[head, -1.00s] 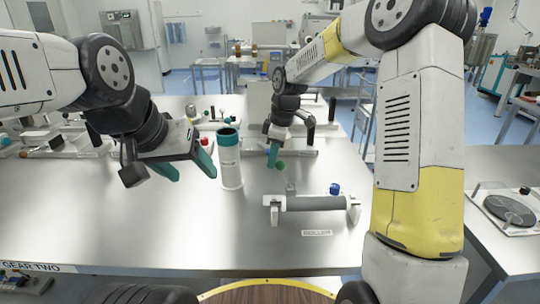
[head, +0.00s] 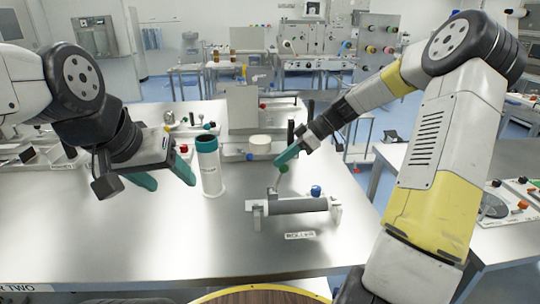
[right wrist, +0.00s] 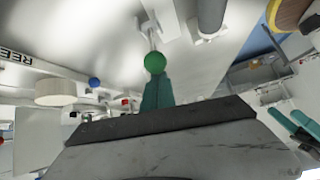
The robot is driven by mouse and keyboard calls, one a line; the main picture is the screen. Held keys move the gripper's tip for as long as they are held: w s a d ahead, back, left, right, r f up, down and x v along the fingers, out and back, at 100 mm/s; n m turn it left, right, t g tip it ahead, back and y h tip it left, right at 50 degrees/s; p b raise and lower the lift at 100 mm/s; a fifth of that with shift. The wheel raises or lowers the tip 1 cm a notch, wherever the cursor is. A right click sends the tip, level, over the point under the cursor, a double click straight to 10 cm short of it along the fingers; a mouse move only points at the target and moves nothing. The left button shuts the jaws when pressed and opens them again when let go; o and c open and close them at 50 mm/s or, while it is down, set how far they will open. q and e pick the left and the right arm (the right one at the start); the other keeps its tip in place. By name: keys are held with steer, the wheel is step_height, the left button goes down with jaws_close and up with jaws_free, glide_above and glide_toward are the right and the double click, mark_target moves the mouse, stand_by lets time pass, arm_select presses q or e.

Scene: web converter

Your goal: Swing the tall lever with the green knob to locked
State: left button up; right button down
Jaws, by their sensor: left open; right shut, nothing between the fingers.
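The tall lever (head: 276,182) stands at the back of the roller fixture (head: 300,206), with a green knob (head: 283,168) on top. In the head view it leans up and to the right. My right gripper (head: 284,158) is shut and empty, its teal fingertips right at the green knob. In the right wrist view the green knob (right wrist: 154,62) sits just beyond the shut fingertips (right wrist: 157,80); I cannot tell whether they touch. My left gripper (head: 168,180) is open and empty above the table, left of the white canister.
A white canister (head: 211,168) with a teal rim stands left of the lever. A blue knob (head: 316,190) is on the roller fixture. Behind are another fixture with a cream roll (head: 260,144) and an upright panel (head: 242,108). The table front is clear.

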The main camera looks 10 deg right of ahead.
steer(key=shift+d+f, duration=0.2)
steer(key=shift+d, duration=0.3)
steer(key=shift+d, duration=0.15)
steer(key=shift+w+a+r, duration=0.1)
steer(key=shift+a+r, duration=0.1)
steer(key=shift+a, duration=0.2)
steer(key=d+r, duration=0.4)
steer(key=r, duration=0.4)
steer(key=shift+d+r, duration=0.15)
steer(key=shift+d, duration=0.1)
steer(key=shift+a, duration=0.1)
